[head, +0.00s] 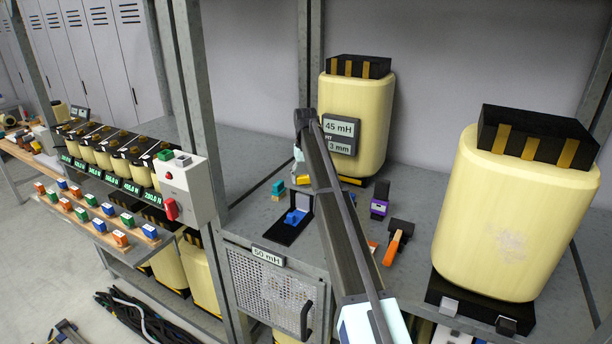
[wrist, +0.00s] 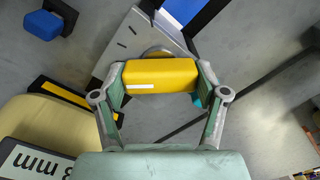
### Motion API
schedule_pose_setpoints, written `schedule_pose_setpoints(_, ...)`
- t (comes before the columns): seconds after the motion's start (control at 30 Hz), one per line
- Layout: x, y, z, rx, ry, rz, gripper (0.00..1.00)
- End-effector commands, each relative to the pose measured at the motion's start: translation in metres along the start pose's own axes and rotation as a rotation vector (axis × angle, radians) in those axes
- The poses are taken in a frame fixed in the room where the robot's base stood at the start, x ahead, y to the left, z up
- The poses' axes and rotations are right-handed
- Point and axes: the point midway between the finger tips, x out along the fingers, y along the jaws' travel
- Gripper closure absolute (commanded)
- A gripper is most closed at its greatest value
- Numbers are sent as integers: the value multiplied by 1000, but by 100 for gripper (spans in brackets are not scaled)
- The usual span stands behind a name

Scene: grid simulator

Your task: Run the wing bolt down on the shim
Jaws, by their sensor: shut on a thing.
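My gripper (wrist: 160,80) is shut on a yellow block (wrist: 160,74) with a white stripe, its two fingers on the block's ends. I cannot tell for sure that this block is the wing bolt's grip. Behind it in the wrist view is a grey slotted plate (wrist: 132,42) with a rounded grey part partly hidden by the block. I cannot make out a shim. In the head view my gripper (head: 299,172) is low at the foot of the cream coil (head: 357,110), mostly behind my arm, with a little yellow showing. The coil's label reads 45 mH and 3 mm.
A black stand with a blue piece (head: 295,217) and a teal item (head: 278,187) are left of my gripper. A purple-banded item (head: 379,207) and an orange-handled tool (head: 394,244) lie right of my arm. Another large coil (head: 515,215) stands at right.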

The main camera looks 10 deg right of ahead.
Motion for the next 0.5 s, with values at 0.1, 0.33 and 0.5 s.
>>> schedule_pose_setpoints(0.1, 3, -1, 2, 9, -5, -2, 69)
schedule_pose_setpoints(0.33, 2, -1, 2, 23, -5, -2, 69)
schedule_pose_setpoints(0.5, 2, -1, 2, 173, -6, -1, 69)
